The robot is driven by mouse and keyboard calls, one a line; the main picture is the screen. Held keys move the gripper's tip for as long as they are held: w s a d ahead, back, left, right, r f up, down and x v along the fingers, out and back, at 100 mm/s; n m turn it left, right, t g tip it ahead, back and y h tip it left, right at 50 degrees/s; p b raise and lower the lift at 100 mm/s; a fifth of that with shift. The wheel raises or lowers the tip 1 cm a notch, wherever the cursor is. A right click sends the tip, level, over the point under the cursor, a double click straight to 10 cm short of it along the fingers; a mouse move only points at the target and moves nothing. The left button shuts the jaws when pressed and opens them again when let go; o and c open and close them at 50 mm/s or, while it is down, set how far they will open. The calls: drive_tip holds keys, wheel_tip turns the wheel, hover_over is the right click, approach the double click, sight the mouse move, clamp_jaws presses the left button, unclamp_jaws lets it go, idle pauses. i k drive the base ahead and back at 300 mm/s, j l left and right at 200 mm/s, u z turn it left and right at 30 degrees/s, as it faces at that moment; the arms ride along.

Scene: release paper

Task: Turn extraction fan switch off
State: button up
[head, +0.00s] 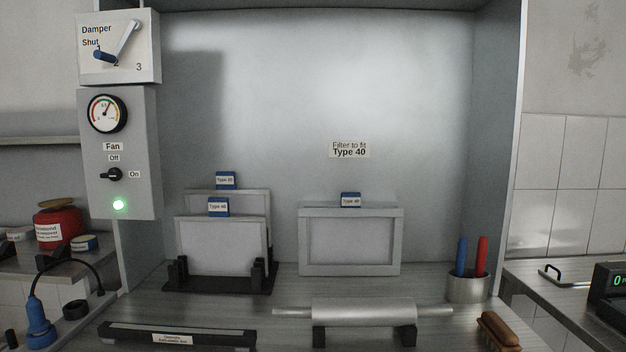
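The extraction fan switch (112,174) is a small black rotary knob on the grey control box (145,140) at the left. The label "Off" (114,158) is above the knob and the label "On" (134,174) is to its right. The knob lies about level, in line with "On". A green lamp (119,205) below it is lit. A round gauge (108,113) sits above the "Fan" label. My gripper is not in view.
Above the box is a damper panel (145,65) with a blue-tipped lever (118,42). In the hood stand framed filters (222,247), (350,240), a roller (365,313) and a pen cup (468,288). A brush (499,332) lies at the front right. Space before the switch looks clear.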

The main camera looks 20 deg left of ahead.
sight(115, 174)
drive_tip(key=u, duration=1.9)
